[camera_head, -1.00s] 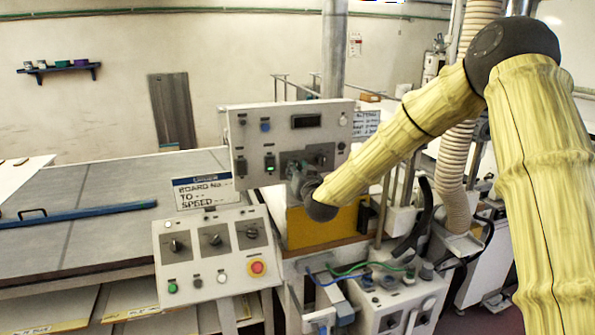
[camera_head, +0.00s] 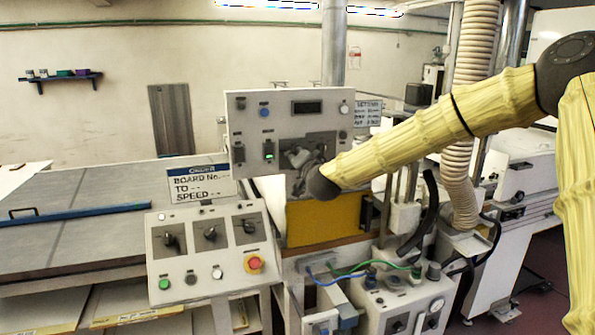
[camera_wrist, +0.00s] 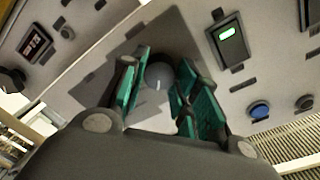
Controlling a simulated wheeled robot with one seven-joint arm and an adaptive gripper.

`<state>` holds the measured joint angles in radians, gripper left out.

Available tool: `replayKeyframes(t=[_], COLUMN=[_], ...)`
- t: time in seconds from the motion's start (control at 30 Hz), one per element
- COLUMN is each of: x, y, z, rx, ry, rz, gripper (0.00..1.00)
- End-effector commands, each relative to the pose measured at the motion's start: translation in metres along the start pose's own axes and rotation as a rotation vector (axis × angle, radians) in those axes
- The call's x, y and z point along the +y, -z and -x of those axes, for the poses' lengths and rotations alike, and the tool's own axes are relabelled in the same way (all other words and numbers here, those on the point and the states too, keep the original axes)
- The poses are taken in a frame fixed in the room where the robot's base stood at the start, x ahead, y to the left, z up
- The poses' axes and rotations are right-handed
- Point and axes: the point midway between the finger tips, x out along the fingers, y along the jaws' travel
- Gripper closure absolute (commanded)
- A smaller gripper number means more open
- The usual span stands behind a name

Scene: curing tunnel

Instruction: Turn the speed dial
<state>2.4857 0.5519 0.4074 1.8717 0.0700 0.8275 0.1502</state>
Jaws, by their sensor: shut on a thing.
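The upright control panel (camera_head: 240,130) stands in the middle of the head view. My gripper (camera_head: 299,158) is at its lower right part, over a grey plate. In the wrist view, a round dark grey dial (camera_wrist: 160,76) with a pale pointer mark sits between the green-padded fingers of my gripper (camera_wrist: 161,84). My gripper is shut on this dial. In the head view the dial is hidden behind my gripper and wrist. No label for it is readable.
A lit green switch (camera_head: 269,151) is left of my gripper. A sloped console (camera_head: 206,265) with several black knobs and a red emergency stop (camera_head: 254,263) stands below left. A yellow box (camera_head: 318,222) is just below my wrist. A ribbed hose (camera_head: 470,120) rises behind my arm.

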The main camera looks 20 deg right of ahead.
Motion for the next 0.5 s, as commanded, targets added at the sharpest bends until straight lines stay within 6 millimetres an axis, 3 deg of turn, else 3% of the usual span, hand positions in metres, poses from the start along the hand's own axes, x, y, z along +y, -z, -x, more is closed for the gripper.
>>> replayKeyframes(t=[0.03,0.5], x=[0.0065,0.0044], y=[-0.0036,-0.0018], z=[-0.0002,-0.0001], rx=[-0.001,-0.024], ry=[-0.001,-0.006], rz=[-0.048,-0.422], gripper=[0.93,0.93])
